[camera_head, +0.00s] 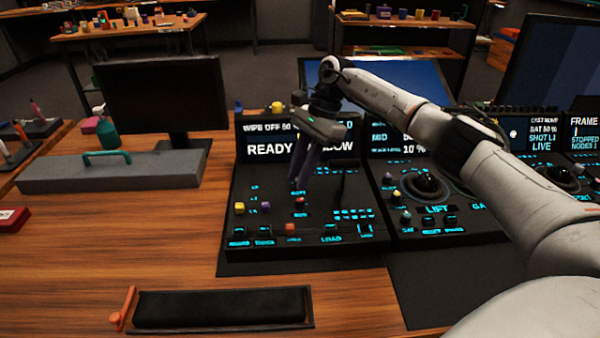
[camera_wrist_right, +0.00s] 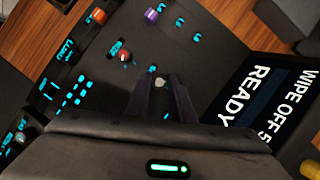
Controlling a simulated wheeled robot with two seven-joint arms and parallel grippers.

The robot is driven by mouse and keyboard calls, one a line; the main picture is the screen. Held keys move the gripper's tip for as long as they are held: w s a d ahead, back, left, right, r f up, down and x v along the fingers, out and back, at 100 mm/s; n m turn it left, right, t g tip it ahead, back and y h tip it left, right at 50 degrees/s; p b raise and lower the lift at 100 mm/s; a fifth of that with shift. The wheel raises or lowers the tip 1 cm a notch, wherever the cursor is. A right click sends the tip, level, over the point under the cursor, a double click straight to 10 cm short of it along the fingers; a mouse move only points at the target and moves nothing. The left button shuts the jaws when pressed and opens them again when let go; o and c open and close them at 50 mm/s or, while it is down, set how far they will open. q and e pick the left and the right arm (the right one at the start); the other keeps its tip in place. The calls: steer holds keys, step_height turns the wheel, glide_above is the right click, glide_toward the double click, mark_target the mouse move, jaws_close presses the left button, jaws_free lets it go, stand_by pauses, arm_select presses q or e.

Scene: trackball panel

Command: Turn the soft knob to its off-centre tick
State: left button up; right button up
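A red knob (camera_head: 299,203) with a dark base stands on the left control panel (camera_head: 240,244), with a small cyan label too blurred to read surely. In the right wrist view the red knob (camera_wrist_right: 124,55) shows a pale mark on top. I cannot tell for sure that it is the soft knob. My right gripper (camera_head: 298,190) points down over the panel, just behind the red knob in the head view. In the wrist view its two dark fingers (camera_wrist_right: 158,82) are apart, with a small grey round part between or beyond them. The red knob is outside them. My left gripper is not in view.
Yellow (camera_head: 239,208), purple (camera_head: 265,208) and orange (camera_head: 290,228) knobs stand close by. A screen strip (camera_head: 270,149) rises behind.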

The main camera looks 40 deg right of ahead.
steer(key=shift+o, duration=1.3)
steer(key=shift+r, duration=0.15)
steer(key=v, duration=1)
steer(key=shift+d, duration=0.1)
steer(key=shift+p, duration=0.3)
